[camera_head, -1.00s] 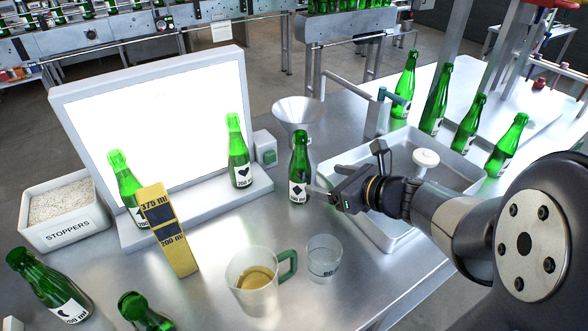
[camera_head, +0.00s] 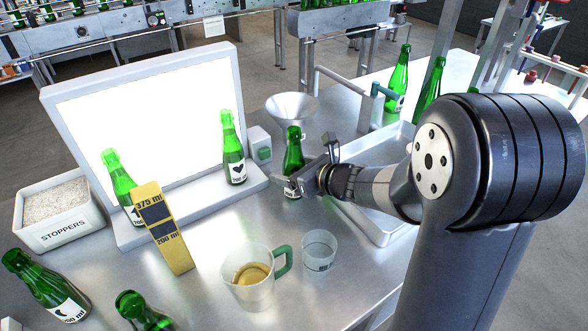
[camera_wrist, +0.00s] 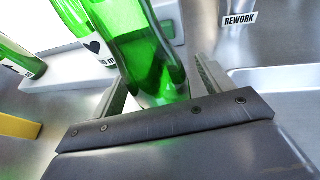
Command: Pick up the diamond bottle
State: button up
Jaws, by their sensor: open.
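The diamond bottle (camera_head: 293,153) is green glass and stands upright on the steel table. Its label is mostly hidden behind my gripper in the head view. My gripper (camera_head: 291,184) is open at the bottle's lower part. In the wrist view the green bottle (camera_wrist: 150,55) is between the two fingers of my gripper (camera_wrist: 162,90), one on each side. I cannot tell whether either finger touches the glass.
A heart-label bottle (camera_head: 233,150) stands left, before the lit panel (camera_head: 150,120). A funnel (camera_head: 291,106) is behind. A measuring jug (camera_head: 247,280), clear cup (camera_head: 319,250) and yellow gauge block (camera_head: 163,228) stand in front. A steel tray (camera_head: 383,228) lies right.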

jog(key=c, duration=1.2)
jog(key=shift+c, duration=0.4)
jog(key=shift+r, duration=0.15)
